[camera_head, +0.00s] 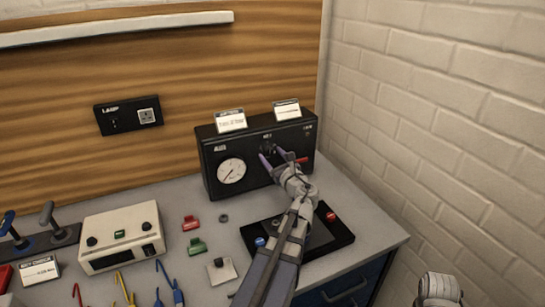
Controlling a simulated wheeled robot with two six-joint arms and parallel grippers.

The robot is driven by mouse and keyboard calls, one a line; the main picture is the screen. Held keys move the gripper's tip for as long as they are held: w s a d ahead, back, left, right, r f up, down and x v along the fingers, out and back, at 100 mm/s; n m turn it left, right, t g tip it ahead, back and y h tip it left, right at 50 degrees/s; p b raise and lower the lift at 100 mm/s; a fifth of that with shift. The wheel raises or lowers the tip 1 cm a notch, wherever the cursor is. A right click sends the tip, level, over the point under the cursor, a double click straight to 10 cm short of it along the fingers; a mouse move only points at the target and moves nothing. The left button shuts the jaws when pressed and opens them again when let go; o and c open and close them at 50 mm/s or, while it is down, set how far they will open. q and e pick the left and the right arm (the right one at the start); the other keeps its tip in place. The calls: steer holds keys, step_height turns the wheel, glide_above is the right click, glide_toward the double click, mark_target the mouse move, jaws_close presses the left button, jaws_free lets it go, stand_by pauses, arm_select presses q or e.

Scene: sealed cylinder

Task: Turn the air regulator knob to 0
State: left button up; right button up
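The air regulator is a black box (211,155) at the back right of the bench, with a white round gauge (231,171) on the left of its front. A dark knob (268,147) sits near the middle of the front, partly hidden by my gripper. My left gripper (271,155) reaches up to the box front, its two purple-tipped fingers spread apart just below and in front of the knob. I cannot tell whether a finger touches the knob. The knob's marking and the gauge reading are too small to read.
A black tray (335,241) lies under my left arm. A cream box with knobs (122,236), red (191,223) and green (197,246) parts and coloured tools stand to the left. A white brick wall (440,120) bounds the right side.

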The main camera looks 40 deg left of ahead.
arm_select(q)
jaws_close()
stand_by(0.3)
stand_by(0.3)
steer(key=n, duration=0.5)
steer(key=shift+n, duration=0.4)
steer(key=n, duration=1.2)
steer(key=shift+n, duration=0.4)
steer(key=n, duration=0.5)
steer(key=shift+n, duration=0.3)
